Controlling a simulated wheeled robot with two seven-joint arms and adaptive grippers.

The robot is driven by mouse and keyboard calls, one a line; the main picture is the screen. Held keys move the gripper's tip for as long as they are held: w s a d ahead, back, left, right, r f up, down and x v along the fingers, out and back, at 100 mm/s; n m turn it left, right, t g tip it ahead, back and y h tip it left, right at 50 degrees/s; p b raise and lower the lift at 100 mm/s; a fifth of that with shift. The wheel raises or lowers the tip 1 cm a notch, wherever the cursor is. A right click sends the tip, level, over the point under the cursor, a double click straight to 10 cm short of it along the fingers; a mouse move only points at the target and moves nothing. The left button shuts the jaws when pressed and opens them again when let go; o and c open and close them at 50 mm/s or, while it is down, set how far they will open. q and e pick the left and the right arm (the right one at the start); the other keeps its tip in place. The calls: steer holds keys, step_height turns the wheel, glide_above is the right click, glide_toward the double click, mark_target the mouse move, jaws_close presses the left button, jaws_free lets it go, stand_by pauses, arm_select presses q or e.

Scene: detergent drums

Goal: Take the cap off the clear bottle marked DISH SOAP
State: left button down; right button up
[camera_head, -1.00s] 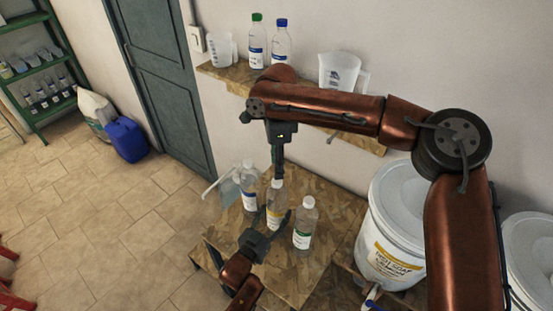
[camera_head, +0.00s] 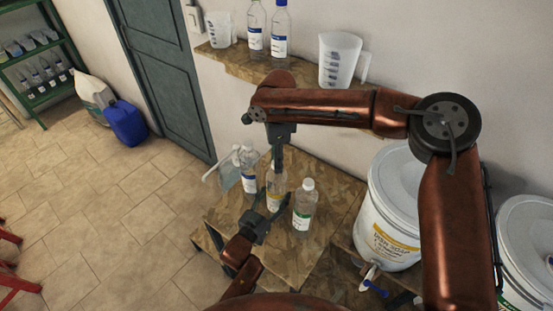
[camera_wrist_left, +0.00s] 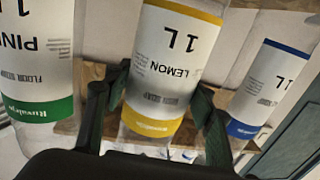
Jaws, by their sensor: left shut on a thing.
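A clear bottle with a yellow-banded LEMON label (camera_head: 273,200) stands on the low wooden table (camera_head: 225,215), between two similar clear bottles. My right gripper (camera_head: 277,166) points straight down at the bottle's top from above. Its fingers overlap edge-on and hide the cap, so I cannot tell their opening or whether they touch it.
A green-label PINE bottle (camera_head: 303,210) stands close on the right; a blue-label bottle (camera_head: 249,172) and a spray bottle (camera_head: 228,174) stand on the left. A wall shelf (camera_head: 235,58) holds bottles and jugs behind. A white drum (camera_head: 385,215) stands right of the table.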

jaws_close()
